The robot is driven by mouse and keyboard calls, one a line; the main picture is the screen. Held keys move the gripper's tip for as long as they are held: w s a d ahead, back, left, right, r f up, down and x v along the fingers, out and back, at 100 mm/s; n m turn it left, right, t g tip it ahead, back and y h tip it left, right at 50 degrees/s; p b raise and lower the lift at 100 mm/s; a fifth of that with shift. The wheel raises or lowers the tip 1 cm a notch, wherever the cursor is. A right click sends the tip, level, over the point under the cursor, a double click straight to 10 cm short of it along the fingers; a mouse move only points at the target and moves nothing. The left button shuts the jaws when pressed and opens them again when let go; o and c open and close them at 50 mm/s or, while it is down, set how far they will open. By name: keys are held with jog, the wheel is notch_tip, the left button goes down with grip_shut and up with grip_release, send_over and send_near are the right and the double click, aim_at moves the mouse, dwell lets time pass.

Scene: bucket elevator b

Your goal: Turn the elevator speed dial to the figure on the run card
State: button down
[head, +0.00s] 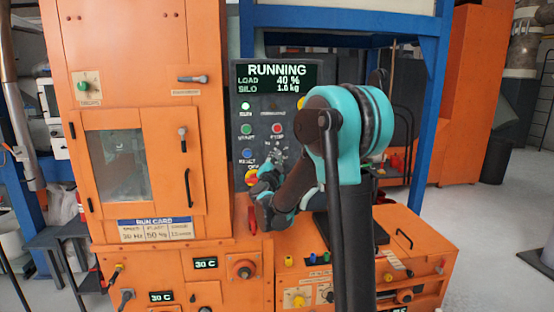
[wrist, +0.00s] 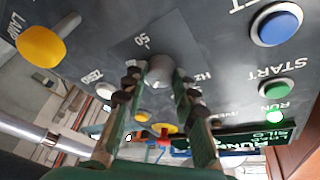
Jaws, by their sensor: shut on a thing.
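The speed dial (wrist: 160,72) is a grey knob on the dark panel, with "50" and "HZ" printed near it in the wrist view. My gripper (wrist: 156,82) has its two fingers closed on opposite sides of the knob. In the head view my gripper (head: 275,168) reaches the lower part of the panel and hides the dial. The dial's pointer and exact setting cannot be read. The run card (head: 157,230) is on the orange cabinet at left. Its speed figure is small and blurred, perhaps 30 Hz; another entry seems to read 50 kg.
The display (head: 277,77) reads RUNNING, load 40 %, silo about 1.6 kg. A green start button (head: 246,129), a red button (head: 277,129) and a blue reset button (head: 246,154) lie close to my gripper. A yellow knob (wrist: 42,47) stands out beside the dial.

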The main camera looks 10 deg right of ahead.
jog(key=shift+m+g+h, duration=0.3)
jog(key=shift+m, duration=0.4)
jog(key=c, duration=1.2)
grip_release()
jog(key=shift+s, duration=0.1)
jog(key=v, duration=1.2)
jog(key=shift+d, duration=0.15)
